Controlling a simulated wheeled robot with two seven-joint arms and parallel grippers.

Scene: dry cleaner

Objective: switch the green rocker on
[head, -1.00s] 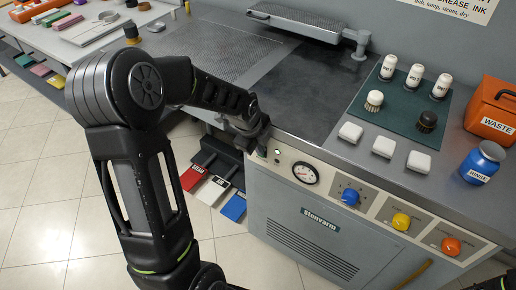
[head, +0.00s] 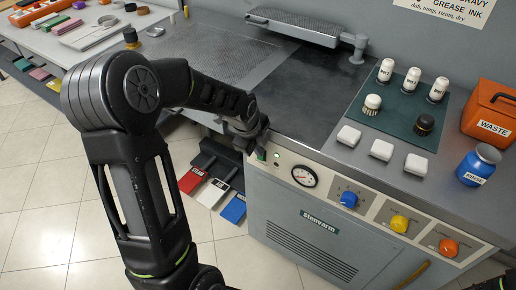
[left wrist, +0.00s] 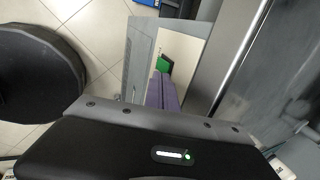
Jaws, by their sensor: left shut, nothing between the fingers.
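The green rocker (left wrist: 163,64) is on the pale front panel of the steam table. In the left wrist view it sits just beyond the tips of my left gripper (left wrist: 161,80), which cover part of it. The fingers are together with nothing between them. I cannot tell whether they touch the rocker or which way it is tipped. In the head view my left gripper (head: 252,150) is at the panel's left end, and only a sliver of green shows beside it. A small lamp (head: 277,155) right of it looks green. My right gripper is out of view.
Right of the lamp are a gauge (head: 304,176), a blue knob (head: 348,199), a yellow knob (head: 399,222) and an orange knob (head: 448,247). Red, white and blue pedals (head: 213,192) are below. White blocks, bottles and brushes stand on the worktop above.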

